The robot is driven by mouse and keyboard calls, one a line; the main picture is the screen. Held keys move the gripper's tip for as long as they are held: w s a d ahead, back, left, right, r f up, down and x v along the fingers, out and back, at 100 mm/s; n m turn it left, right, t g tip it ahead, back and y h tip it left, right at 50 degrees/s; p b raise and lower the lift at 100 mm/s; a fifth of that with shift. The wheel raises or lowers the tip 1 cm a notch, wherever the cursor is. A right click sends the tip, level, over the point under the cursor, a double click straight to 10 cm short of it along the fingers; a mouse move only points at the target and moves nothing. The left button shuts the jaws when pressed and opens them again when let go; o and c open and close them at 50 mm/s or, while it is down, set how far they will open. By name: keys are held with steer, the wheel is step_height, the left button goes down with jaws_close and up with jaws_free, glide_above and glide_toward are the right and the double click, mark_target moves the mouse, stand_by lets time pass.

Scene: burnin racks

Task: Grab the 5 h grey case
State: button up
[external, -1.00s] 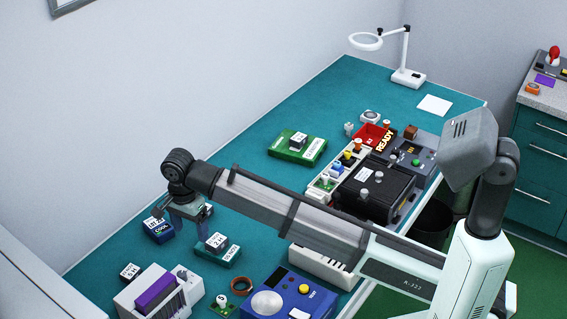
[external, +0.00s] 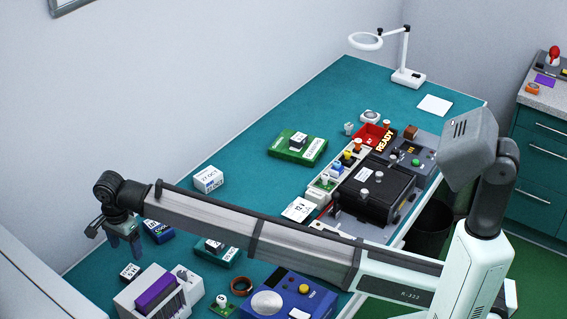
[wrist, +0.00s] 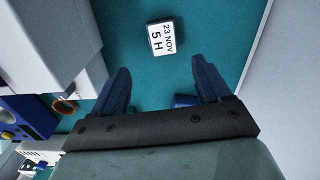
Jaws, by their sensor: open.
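The 5 h case (external: 130,272) is a small block with a white top label and dark sides, on the teal bench at the lower left, beside a pale grey device. In the wrist view the case (wrist: 162,38) shows its label "23 NOV 5 H", turned sideways, beyond the fingertips and roughly between their lines. My gripper (external: 125,247) hangs above the bench, just above the case in the external picture and apart from it. In the wrist view my gripper (wrist: 161,75) has its two blue fingers spread wide, with nothing between them.
The pale grey device with a purple block (external: 156,292) stands right beside the case. A blue tray (external: 160,235) and a teal tray (external: 222,255) lie nearby. A blue machine (external: 288,297) and brown ring (external: 240,286) are farther right. Bare bench surrounds the case's far side.

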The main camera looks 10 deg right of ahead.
glide_above(135, 267)
steer(key=f, duration=0.4)
steer(key=shift+d+f, duration=0.4)
steer(key=shift+s+a+f, duration=0.1)
steer(key=shift+a+f, duration=0.1)
steer(key=shift+f, duration=1.15)
steer(key=shift+a+f, duration=0.2)
steer(key=shift+f, duration=1.15)
steer(key=shift+c, duration=0.2)
steer(key=c, duration=1.1)
steer(key=shift+c, duration=0.2)
